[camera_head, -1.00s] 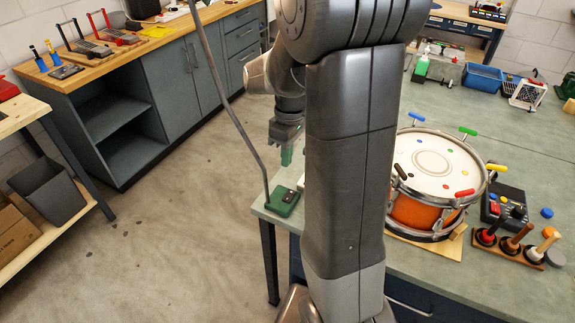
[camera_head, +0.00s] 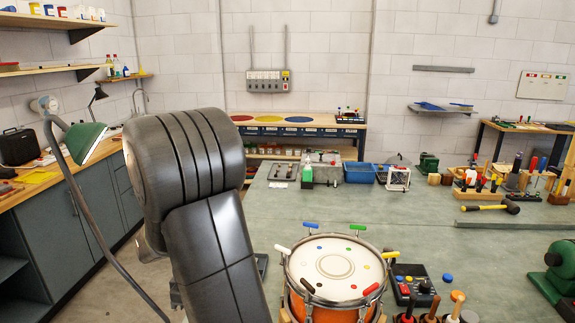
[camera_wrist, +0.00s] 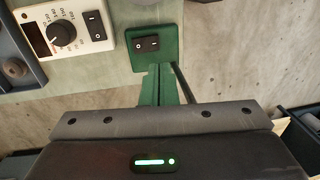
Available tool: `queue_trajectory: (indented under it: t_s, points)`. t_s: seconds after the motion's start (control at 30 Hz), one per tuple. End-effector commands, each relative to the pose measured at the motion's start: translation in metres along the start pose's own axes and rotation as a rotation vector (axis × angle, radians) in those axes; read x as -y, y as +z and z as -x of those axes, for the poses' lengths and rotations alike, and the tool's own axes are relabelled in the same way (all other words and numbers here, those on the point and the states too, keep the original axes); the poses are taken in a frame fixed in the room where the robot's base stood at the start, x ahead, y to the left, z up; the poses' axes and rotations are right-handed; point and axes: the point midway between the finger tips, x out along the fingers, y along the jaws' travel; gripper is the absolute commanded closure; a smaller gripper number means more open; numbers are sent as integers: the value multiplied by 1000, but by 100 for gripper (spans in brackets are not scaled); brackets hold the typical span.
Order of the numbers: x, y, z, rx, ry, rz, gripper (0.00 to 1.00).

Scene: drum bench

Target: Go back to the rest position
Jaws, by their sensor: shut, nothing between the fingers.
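My gripper (camera_wrist: 165,85) shows in the wrist view with its narrow green fingers together and nothing between them. Just beyond the fingertips is a green switch base (camera_wrist: 168,58) with a black rocker switch, on the bench top. I cannot tell whether the fingertips touch it. In the head view my gripper is hidden behind my own arm, which rises left of the drum (camera_head: 335,268). The drum has an orange shell and a white head with coloured marks.
A green lamp shade (camera_head: 84,142) on a thin bent arm stands left of my arm. A white dial box (camera_wrist: 88,22) lies near the switch base. Mallets, a control box (camera_head: 412,280) and a blue bin (camera_head: 359,173) occupy the bench (camera_head: 440,240); its middle is partly clear.

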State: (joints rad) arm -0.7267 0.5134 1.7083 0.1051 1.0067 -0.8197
Motion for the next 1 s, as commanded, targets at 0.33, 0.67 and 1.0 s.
queue_trajectory:
  t_s: [0.33, 0.67, 1.0]
  points:
    - [-9, -1, -43, -3, 3, 3, 100]
    - [-4, -2, -12, -3, 5, 7, 100]
    - [-3, -1, 8, 1, 0, 6, 100]
